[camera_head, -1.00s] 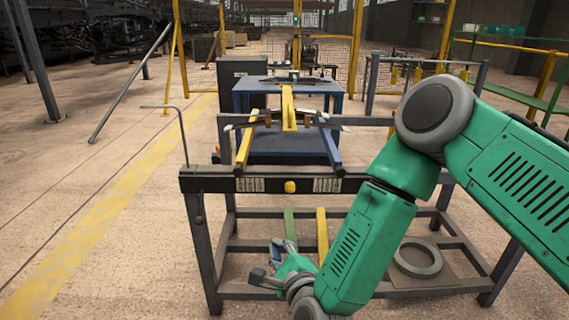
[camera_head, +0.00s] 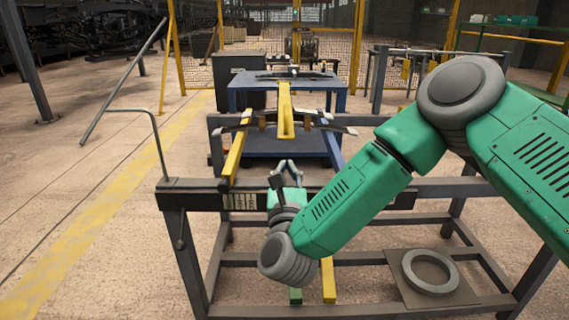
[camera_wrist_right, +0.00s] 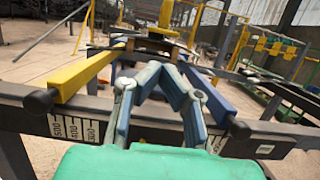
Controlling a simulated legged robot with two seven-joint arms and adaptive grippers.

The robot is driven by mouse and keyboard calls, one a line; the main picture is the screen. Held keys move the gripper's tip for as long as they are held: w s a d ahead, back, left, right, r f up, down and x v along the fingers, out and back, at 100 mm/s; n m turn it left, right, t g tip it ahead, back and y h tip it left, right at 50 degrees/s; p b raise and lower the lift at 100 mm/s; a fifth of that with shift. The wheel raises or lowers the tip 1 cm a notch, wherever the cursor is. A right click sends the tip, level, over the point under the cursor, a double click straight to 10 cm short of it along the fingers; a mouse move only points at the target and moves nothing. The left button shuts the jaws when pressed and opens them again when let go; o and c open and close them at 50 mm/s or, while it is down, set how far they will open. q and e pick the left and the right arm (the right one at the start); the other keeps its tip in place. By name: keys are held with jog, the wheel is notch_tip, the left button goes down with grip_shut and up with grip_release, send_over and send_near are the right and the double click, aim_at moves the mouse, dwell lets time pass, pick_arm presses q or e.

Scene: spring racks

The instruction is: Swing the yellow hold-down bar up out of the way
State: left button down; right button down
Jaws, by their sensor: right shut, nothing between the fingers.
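The yellow hold-down bar (camera_head: 286,108) stands over the middle of a dark leaf spring (camera_head: 330,127) on the rack, in the head view. Its lower part also shows at the top of the right wrist view (camera_wrist_right: 166,14). My right gripper (camera_head: 286,166) is at the rack's front rail (camera_head: 400,188), nearer to me than the bar and below it in the picture, clearly apart from it. Its fingers (camera_wrist_right: 155,72) lean together at the tips, shut and empty. My left gripper is out of view.
A yellow arm (camera_head: 235,157) and a blue arm (camera_wrist_right: 212,95) run back from the front rail on either side of my right gripper. A bent grey rod (camera_head: 155,135) rises at the rack's left end. A blue table (camera_head: 340,102) stands behind.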

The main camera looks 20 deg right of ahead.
jog(key=b+x, duration=0.1)
jog(key=x, duration=0.7)
